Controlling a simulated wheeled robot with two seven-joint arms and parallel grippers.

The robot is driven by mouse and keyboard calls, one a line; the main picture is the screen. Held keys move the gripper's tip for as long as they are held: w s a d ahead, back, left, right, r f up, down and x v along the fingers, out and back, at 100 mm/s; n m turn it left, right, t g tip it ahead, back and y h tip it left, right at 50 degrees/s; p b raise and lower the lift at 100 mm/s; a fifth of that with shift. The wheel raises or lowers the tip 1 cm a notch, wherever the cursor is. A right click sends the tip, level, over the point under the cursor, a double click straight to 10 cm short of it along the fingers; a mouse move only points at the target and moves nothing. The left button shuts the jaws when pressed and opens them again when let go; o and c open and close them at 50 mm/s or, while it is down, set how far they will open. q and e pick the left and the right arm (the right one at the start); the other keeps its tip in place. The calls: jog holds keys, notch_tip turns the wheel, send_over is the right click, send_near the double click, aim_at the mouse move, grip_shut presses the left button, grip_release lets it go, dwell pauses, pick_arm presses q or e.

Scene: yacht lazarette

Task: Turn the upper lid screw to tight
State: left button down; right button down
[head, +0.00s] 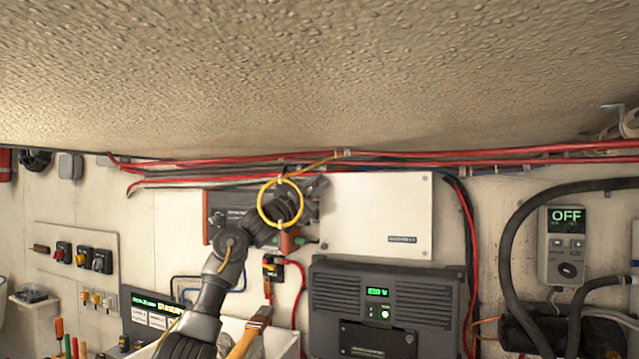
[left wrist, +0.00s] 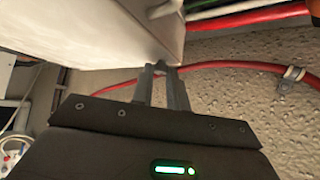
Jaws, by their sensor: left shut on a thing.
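My left gripper (head: 318,187) is at the lid's upper left corner. In the left wrist view its fingers (left wrist: 163,72) are together at the corner of the white box (left wrist: 120,35). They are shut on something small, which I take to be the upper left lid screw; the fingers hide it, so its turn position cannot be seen. My right gripper is not in view.
A yellow cable loop (head: 280,204) overlaps my left wrist. Red cables (head: 470,155) run above the box. A dark unit with a green display (head: 385,300) is below it. A grey device reading OFF (head: 565,245) is at the right. An orange-black device (head: 273,268) is below my wrist.

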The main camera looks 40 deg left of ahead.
pick_arm(q)
jog(key=m+g, duration=0.1)
jog(key=m+g+h, duration=0.1)
jog(key=m, duration=0.1)
jog(key=m+g, duration=0.1)
jog(key=m, duration=0.1)
jog(key=shift+s+a+r+h, duration=0.15)
jog(key=shift+a+r+h, duration=0.1)
jog(key=shift+r+h, duration=0.15)
jog(key=shift+m+g, duration=1.1)
jog(key=c, duration=1.4)
grip_release()
jog(key=shift+o, duration=0.2)
jog(key=b+v, duration=0.5)
jog(key=v, duration=0.5)
jog(key=shift+s+a, duration=0.2)
